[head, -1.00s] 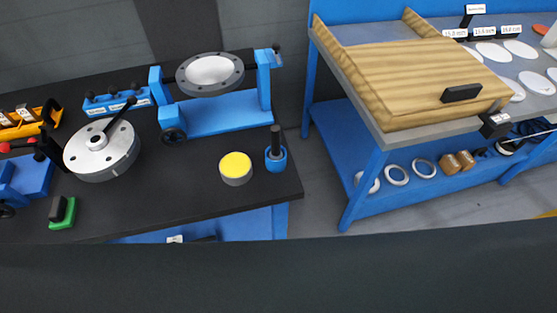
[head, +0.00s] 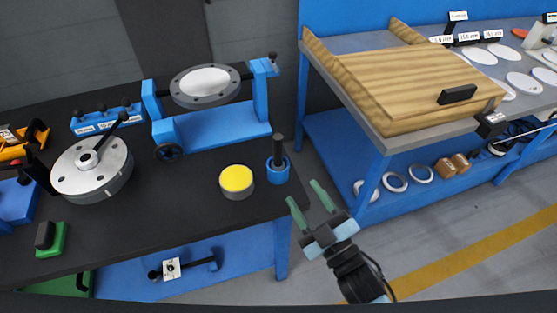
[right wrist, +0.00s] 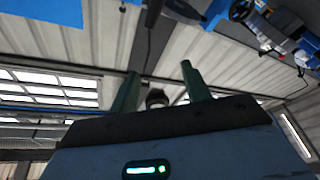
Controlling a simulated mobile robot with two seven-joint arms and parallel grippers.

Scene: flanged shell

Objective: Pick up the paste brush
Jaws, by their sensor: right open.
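The paste brush appears to be the dark upright handle (head: 279,149) standing in a small blue cup (head: 278,171) near the right edge of the black bench, in the head view. Its bristles are hidden in the cup. My right gripper (head: 302,191) is open and empty, just off the bench's right edge, below and right of the cup and apart from it. Its two green fingers also show spread in the right wrist view (right wrist: 158,72), where I cannot make out the brush. My left gripper is not in view.
A yellow-topped tin (head: 236,180) stands left of the cup. A blue stand holding a flanged ring (head: 206,87) is behind it. A round metal flange (head: 92,168) lies on the left. A blue table with a wooden board (head: 410,90) stands right, across a floor gap.

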